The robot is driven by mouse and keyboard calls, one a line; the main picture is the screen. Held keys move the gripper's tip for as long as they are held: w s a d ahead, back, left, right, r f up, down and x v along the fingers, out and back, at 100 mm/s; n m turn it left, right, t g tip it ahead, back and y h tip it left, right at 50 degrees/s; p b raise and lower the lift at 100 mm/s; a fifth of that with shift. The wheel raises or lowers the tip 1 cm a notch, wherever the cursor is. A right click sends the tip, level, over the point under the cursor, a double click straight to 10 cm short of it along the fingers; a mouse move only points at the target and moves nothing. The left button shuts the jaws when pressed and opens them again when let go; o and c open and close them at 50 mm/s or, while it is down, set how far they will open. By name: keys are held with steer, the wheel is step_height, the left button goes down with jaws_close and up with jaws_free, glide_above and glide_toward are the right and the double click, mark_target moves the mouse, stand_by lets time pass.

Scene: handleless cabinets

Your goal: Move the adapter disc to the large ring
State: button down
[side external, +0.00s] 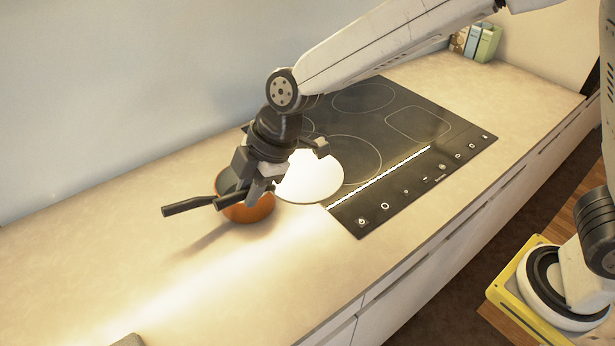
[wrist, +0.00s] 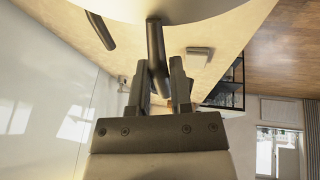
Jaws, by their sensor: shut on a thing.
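The adapter disc (side external: 312,180) is a pale, brightly lit round plate over the left edge of the black hob. Its pale edge also shows at the top of the wrist view (wrist: 190,10). My gripper (side external: 260,190) is left of the disc, with its fingers shut on a dark bar-like handle (wrist: 155,45) that runs up to the pale disc in the wrist view. I cannot tell whether the disc touches the surface below. The large ring (side external: 381,160) is a thin outline on the hob, partly hidden by the disc.
An orange pot (side external: 250,211) with dark handle parts stands on the counter (side external: 120,250), just below my gripper. The hob (side external: 390,135) carries other outlined zones and a control strip at its front. Books (side external: 487,43) stand at the back right. The counter's front left is mostly clear.

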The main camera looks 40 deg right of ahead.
steer(key=w+d+f+m+t, duration=0.1)
steer(key=w+d+f+m, duration=0.2)
steer(key=w+d, duration=0.6)
steer(key=w+d+f+m+h, duration=0.1)
steer(key=w+d+f, duration=0.5)
steer(key=d, duration=0.8)
steer(key=w+m, duration=0.1)
steer(key=w, duration=0.2)
steer(key=shift+d+m+t+h, duration=0.25)
steer(key=shift+m+t+h, duration=0.05)
steer(key=shift+m+t, duration=0.1)
steer(key=shift+f, duration=3.15)
steer(key=shift+f, duration=0.3)
steer(key=shift+c, duration=2.2)
jaws_free()
steer(key=shift+s, duration=0.1)
steer(key=shift+f, duration=0.1)
